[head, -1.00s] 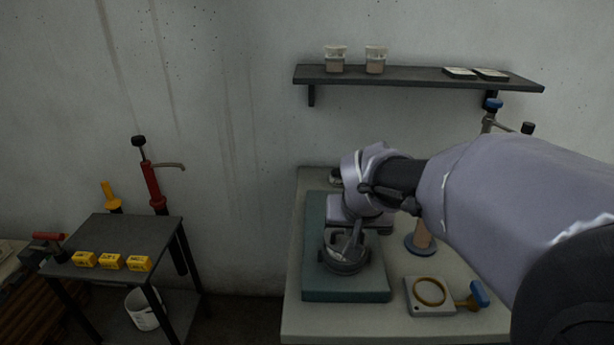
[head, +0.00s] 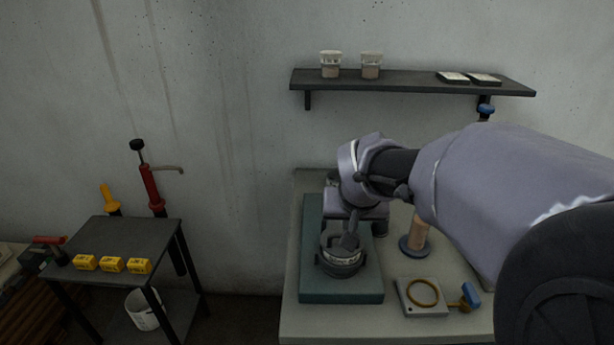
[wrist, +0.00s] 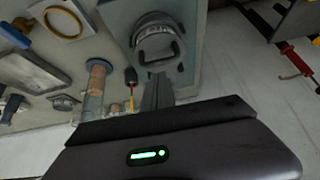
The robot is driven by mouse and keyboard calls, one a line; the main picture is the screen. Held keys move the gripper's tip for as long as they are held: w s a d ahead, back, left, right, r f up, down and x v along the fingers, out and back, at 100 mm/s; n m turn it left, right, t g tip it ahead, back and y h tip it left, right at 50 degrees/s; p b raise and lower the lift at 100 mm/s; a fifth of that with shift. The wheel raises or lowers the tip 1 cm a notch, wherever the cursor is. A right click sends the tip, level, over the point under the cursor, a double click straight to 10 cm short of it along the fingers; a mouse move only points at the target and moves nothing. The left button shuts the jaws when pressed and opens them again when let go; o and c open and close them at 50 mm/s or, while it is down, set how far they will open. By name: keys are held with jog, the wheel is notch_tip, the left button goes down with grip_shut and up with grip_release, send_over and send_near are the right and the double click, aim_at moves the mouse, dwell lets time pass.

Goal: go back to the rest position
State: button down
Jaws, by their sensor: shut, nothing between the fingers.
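My gripper (head: 350,242) is shut and empty. In the head view its fingertips appear at or just above a round dark metal fitting (head: 341,266) on the teal base plate (head: 341,293). In the wrist view the shut fingers (wrist: 158,88) point toward the same round fitting (wrist: 157,42), which has a handle-like loop on its top. I cannot tell whether the fingers touch it. My arm comes in from the right and hides part of the bench.
The bench (head: 390,328) also holds a plate with a brass ring (head: 423,293), a blue-handled valve (head: 471,296) and a copper-coloured cylinder (head: 416,236). A shelf (head: 410,82) with two cups hangs above. A dark side table (head: 125,240) with yellow blocks stands left.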

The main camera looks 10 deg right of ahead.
jog(key=s+a+r+m+y, duration=0.1)
jog(key=s+a, duration=0.3)
jog(key=s, duration=0.8)
jog(key=s+a+y, duration=0.2)
jog(key=s+a, duration=0.1)
jog(key=s, duration=0.9)
jog(key=shift+s+a+r+m, duration=0.25)
jog(key=shift+a+r+m, duration=0.15)
